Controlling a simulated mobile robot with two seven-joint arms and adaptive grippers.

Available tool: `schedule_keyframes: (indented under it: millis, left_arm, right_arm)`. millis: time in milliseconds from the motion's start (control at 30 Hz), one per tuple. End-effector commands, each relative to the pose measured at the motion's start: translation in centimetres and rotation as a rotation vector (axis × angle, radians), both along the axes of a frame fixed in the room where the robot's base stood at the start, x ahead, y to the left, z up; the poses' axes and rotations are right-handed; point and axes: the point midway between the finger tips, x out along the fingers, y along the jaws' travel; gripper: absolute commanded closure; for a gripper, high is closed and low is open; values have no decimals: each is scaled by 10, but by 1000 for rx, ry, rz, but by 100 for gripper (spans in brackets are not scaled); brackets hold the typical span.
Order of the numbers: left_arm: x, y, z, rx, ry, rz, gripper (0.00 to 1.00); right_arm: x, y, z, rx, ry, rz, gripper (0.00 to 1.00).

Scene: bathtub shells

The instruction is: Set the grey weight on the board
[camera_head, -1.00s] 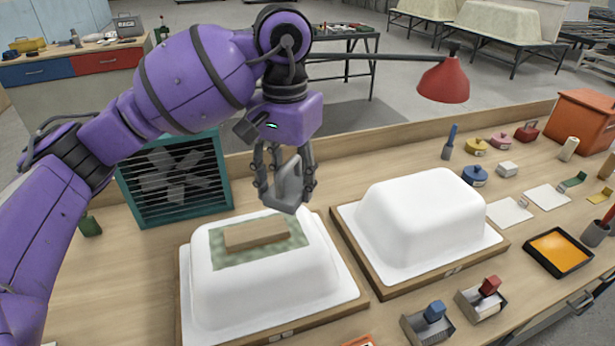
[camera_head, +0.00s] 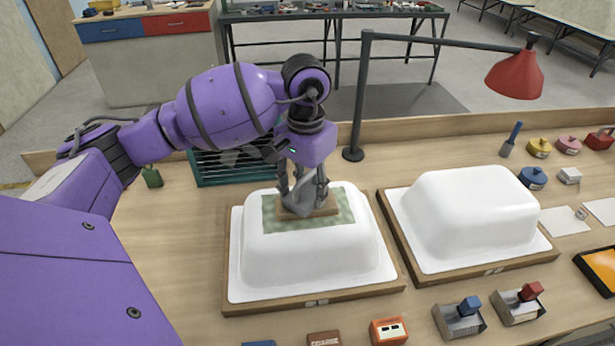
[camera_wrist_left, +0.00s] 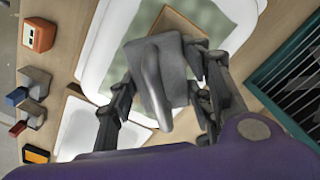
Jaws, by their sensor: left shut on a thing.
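My left gripper (camera_head: 304,196) is shut on the grey weight (camera_head: 300,203) and holds it upright over the wooden board (camera_head: 284,213). The weight's base is at or very near the board's top; I cannot tell whether they touch. The board lies on a mottled green patch (camera_head: 343,208) on top of the left white tub shell (camera_head: 315,258). In the left wrist view the weight (camera_wrist_left: 160,72) sits between the fingers and covers much of the board (camera_wrist_left: 180,24); one board corner shows beyond it. My right gripper is not in view.
A second white shell (camera_head: 470,215) stands to the right. A teal fan box (camera_head: 205,172) and the red lamp (camera_head: 515,75) on its dark post are behind. An orange box (camera_head: 388,330) and two small trays with blocks are in front.

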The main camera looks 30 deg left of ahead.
Motion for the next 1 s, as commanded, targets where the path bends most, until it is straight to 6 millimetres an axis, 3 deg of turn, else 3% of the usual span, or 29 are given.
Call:
schedule_keyframes:
  millis: [233,267,400,767,1000]
  left_arm:
    - [2,0,2,-1,-7,0,100]
    - [1,0,0,0,-2,0,52]
    - [1,0,0,0,-3,0,35]
    - [1,0,3,0,-4,0,35]
    - [2,0,40,0,-7,0,35]
  right_arm:
    - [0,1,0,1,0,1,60]
    - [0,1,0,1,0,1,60]
    - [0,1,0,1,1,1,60]
    - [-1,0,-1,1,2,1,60]
    - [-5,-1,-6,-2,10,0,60]
